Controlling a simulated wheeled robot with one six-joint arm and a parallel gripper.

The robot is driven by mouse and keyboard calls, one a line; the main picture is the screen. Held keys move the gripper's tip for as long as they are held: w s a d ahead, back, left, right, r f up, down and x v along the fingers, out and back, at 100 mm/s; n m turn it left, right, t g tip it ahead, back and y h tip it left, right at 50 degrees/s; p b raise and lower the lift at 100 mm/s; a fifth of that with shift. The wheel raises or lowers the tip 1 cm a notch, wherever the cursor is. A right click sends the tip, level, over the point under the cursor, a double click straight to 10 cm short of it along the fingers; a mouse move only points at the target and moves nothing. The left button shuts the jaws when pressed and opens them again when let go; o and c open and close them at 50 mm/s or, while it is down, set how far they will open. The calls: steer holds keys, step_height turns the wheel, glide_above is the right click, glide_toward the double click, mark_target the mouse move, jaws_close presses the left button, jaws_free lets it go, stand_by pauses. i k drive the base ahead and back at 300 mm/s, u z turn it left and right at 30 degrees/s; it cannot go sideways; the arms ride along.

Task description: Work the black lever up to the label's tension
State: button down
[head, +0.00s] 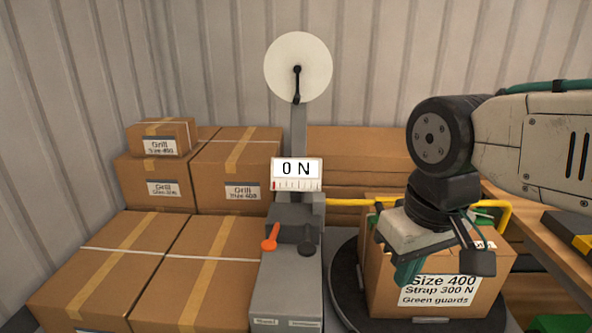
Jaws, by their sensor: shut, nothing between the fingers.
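The black lever (307,243) is on the right of the grey strapping machine (290,285), beside an orange lever (270,240). The tension display (297,170) above them reads "0 N", with a red mark at the left end of its scale. The label (438,288) on the right-hand box (385,285) reads "Size 400", "Strap 300 N", "Green guards". My gripper (408,272) is in front of this box, right of the black lever and apart from it. It is shut and empty. The arm hides part of the box top.
The box stands on a dark round turntable (345,285). A yellow bar (350,202) runs behind it. A white reel (298,67) tops the machine's post. Stacked cartons (95,275) fill the left, and a wooden shelf (555,250) is at right. Space between gripper and lever looks clear.

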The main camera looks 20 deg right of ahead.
mark_target(306, 248)
steer(key=k, duration=1.3)
steer(key=z, duration=0.75)
steer(key=i, duration=1.35)
steer(key=u, duration=0.65)
